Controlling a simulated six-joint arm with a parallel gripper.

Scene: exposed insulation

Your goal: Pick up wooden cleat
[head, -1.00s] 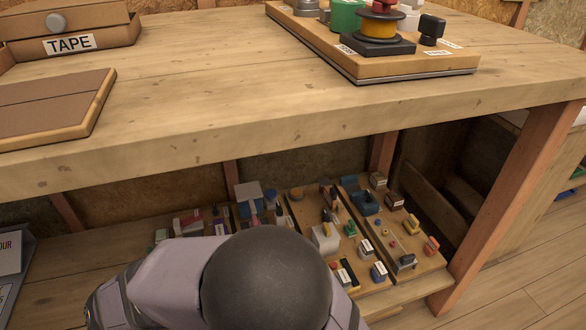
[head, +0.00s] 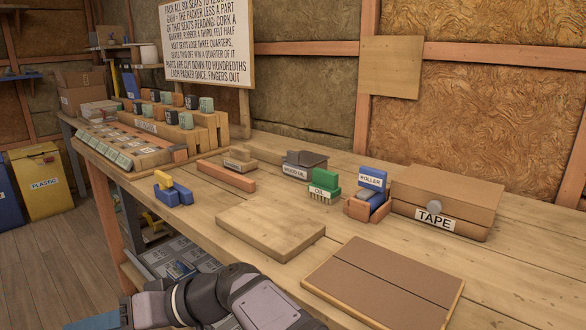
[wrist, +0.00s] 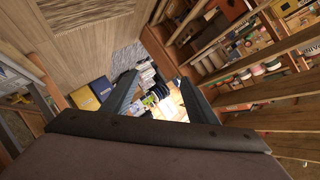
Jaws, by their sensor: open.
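I cannot tell for certain which thing is the wooden cleat. A small labelled wooden piece (head: 239,161) lies on the bench behind a reddish-brown wooden bar (head: 226,176); its label is too small to read. My gripper (wrist: 158,78) is open in the wrist view, its two dark fingers apart with nothing between them. In the head view my arm crosses the bottom edge, in front of the bench and lower than its top, pointing left. The fingers are largely cut off there. The gripper is well away from both wooden pieces.
A wooden board (head: 270,228) and a brown panel (head: 385,284) lie on the bench (head: 340,243). A blue-and-yellow tool (head: 172,190), a green brush (head: 324,184), a ROLLER holder (head: 372,180) and a TAPE box (head: 445,200) stand around. A yellow PLASTIC bin (head: 42,184) is far left.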

